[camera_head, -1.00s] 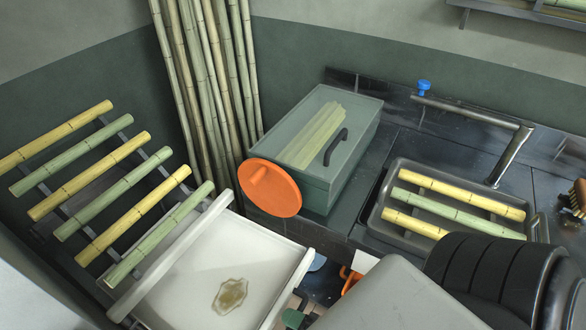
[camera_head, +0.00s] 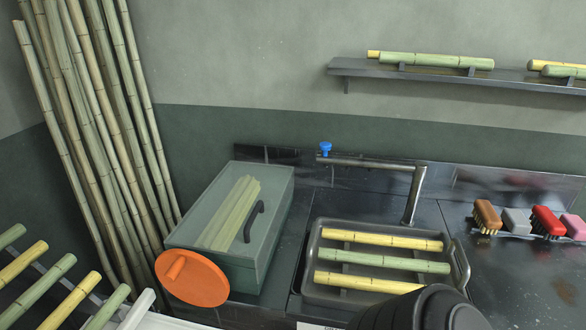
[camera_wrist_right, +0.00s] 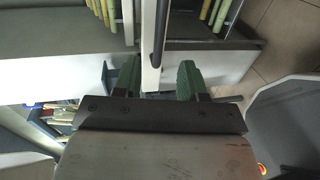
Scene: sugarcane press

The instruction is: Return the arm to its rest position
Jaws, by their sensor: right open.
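My right gripper (camera_wrist_right: 157,80) shows in the right wrist view. Its two green-padded fingers are apart, with nothing seen held between them. A pale upright bar (camera_wrist_right: 152,45) with a dark rod beside it shows beyond the gap; I cannot tell how far off it is. In the head view a black rounded part of my arm (camera_head: 420,312) shows at the bottom edge, and no gripper is seen there. My left gripper is in neither view.
A green press box (camera_head: 268,215) with an orange disc (camera_head: 193,279) stands on the dark counter. A grey tray (camera_head: 455,280) holds three cane pieces. Several brushes (camera_head: 545,221) lie at right. Tall canes (camera_head: 100,120) lean at left. A shelf (camera_head: 400,72) hangs above.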

